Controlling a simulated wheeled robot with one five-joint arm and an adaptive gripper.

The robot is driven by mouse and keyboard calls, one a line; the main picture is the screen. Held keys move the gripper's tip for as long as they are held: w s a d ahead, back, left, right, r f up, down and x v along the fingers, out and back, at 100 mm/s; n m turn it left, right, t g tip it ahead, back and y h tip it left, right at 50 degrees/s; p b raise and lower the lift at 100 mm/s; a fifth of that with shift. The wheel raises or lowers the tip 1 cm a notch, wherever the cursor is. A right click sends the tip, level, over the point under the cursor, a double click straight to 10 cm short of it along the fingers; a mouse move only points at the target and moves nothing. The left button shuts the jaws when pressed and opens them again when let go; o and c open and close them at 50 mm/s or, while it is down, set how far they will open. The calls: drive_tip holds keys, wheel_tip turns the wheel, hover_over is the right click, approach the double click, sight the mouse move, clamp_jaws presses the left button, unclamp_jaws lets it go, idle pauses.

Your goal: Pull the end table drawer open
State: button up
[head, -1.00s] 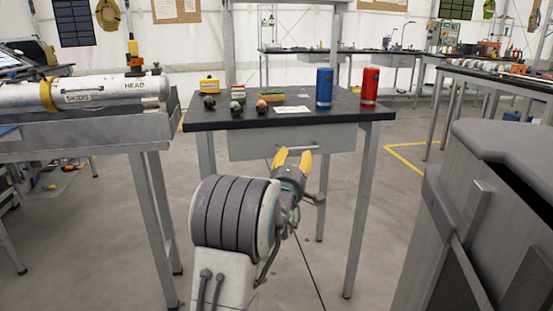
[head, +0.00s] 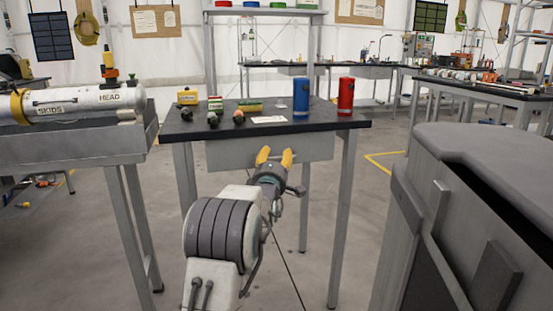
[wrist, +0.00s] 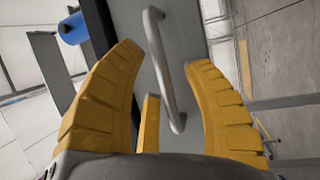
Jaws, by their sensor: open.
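The end table (head: 340,124) has a dark top and grey metal legs. Its grey drawer (head: 228,155) hangs under the top and looks closed. My gripper (head: 275,156) is in front of the drawer with its yellow fingers spread. In the wrist view, the drawer's metal bar handle (wrist: 165,80) stands between the open fingers of my gripper (wrist: 163,58). The fingers have visible gaps to the handle on both sides. In the head view, the handle is mostly hidden behind my gripper.
On the tabletop stand a blue can (head: 301,97), a red can (head: 345,97) and several small items. A bench with a white cylinder (head: 80,101) is at left. A large grey cabinet (head: 470,190) is close at right. Open floor lies between.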

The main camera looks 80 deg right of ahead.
drive_tip(key=shift+d, duration=0.2)
idle(0.3)
clamp_jaws()
idle(0.3)
